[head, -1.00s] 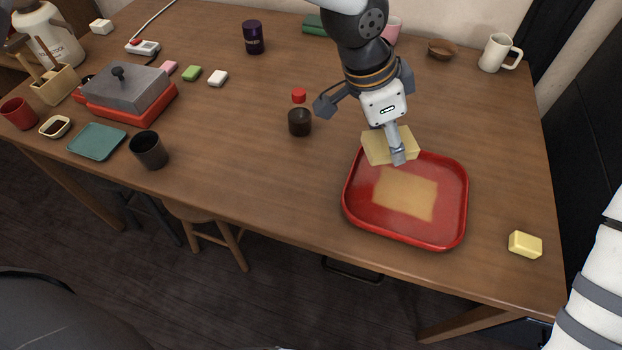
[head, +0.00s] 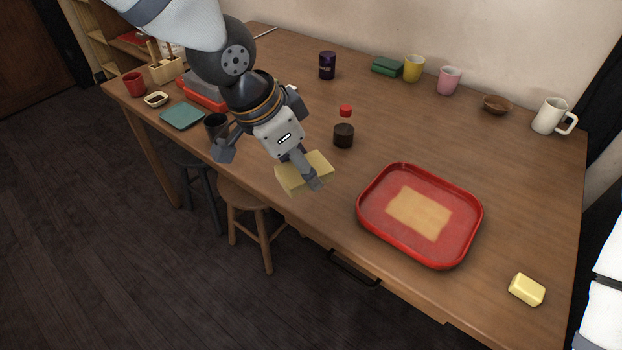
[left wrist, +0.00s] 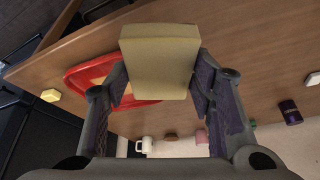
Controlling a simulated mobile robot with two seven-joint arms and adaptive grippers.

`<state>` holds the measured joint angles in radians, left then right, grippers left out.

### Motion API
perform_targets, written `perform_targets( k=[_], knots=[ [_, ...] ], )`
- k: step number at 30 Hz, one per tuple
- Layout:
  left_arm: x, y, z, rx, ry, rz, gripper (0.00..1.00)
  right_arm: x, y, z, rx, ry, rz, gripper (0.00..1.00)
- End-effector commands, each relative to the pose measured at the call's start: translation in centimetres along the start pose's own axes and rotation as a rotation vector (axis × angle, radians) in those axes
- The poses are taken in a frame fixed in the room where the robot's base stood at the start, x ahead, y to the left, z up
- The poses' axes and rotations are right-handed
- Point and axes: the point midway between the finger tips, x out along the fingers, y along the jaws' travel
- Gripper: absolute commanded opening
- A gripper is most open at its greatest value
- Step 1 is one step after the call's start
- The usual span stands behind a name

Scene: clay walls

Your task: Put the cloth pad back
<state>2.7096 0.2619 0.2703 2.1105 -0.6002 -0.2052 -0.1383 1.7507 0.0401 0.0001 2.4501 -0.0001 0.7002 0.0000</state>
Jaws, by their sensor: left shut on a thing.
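A pale yellow block-shaped cloth pad (head: 319,163) is held in my left gripper (head: 303,174), near the front edge of the table. In the left wrist view the pad (left wrist: 160,62) sits between the two fingers, which press on its sides. The pad appears to be above the tabletop, apart from the tray. The red tray (head: 374,232) lies to the right of the gripper, with a tan rectangular patch (head: 420,212) on its floor. My right gripper is out of view; only part of a white arm shows at the right edge.
A dark bottle with a red cap (head: 344,134) stands behind the gripper. A black cup (head: 216,125) and teal plate (head: 182,116) are to the left. A small yellow block (head: 527,289) lies at the right. Mugs and a bowl line the back. Stools stand below the front edge.

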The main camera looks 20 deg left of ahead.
Motion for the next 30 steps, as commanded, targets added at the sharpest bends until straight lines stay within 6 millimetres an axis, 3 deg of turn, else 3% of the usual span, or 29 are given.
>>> perform_targets(
  k=[1, 5, 9, 17, 21, 30],
  knots=[
    [2.7, -1.1, 0.0, -0.012, -0.019, 0.019, 0.27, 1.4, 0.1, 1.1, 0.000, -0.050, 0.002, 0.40],
    [5.7, -4.2, -1.8, -0.012, -0.019, 0.018, 0.27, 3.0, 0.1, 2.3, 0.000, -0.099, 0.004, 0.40],
    [9.1, -6.0, -2.1, -0.008, -0.019, 0.017, 0.27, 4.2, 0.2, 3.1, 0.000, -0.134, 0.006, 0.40],
    [11.6, -7.6, -2.8, -0.004, -0.012, 0.011, 0.27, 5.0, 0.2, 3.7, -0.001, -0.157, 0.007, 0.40],
    [13.9, -7.5, -1.7, -0.002, -0.013, 0.010, 0.27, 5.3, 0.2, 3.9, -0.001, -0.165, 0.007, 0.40],
    [14.1, -7.6, -1.7, -0.001, -0.008, 0.006, 0.27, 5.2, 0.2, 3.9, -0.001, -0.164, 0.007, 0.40]
  ],
)
